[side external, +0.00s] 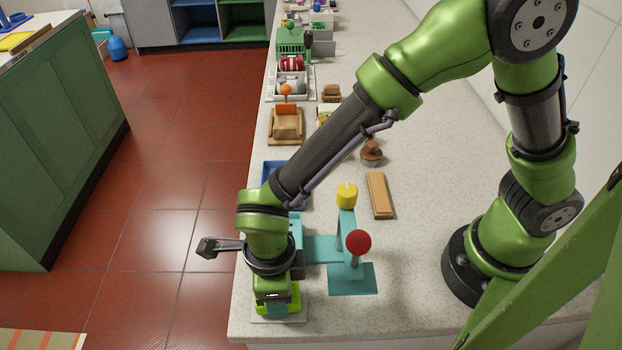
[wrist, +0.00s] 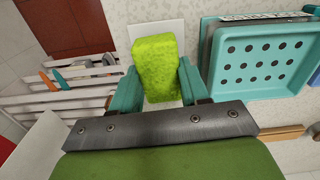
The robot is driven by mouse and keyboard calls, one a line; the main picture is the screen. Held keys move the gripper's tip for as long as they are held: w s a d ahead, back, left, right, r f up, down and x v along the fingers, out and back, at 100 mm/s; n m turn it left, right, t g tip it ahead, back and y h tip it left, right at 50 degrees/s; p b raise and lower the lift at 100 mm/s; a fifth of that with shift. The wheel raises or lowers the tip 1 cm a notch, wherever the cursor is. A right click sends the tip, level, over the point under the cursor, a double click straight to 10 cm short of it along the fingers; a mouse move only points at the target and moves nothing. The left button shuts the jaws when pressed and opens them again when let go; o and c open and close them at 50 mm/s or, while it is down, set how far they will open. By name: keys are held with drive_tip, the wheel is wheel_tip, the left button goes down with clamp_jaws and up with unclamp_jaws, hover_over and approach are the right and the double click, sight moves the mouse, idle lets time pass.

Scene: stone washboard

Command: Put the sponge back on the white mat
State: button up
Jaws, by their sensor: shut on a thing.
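A lime-green sponge (wrist: 156,62) sits between the two teal fingers of my gripper (wrist: 159,84) in the wrist view. My gripper is shut on it, with a finger against each side. In the side view the sponge (side external: 295,298) is partly hidden by my gripper (side external: 276,308), which points down at the near left end of the counter. The white mat (side external: 299,317) lies just under the sponge. In the wrist view the mat (wrist: 146,31) shows behind the sponge's far end. I cannot tell whether the sponge touches the mat.
A teal stand with a red ball (side external: 358,242) and a yellow knob (side external: 347,194) is just right of my gripper. A teal perforated tray (wrist: 262,83) lies to the right in the wrist view. A wooden block (side external: 379,195) lies farther back. The counter's left edge is close.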

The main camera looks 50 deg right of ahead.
drive_tip(key=shift+f, duration=0.2)
drive_tip(key=o, duration=1.2)
drive_tip(key=shift+c, duration=0.2)
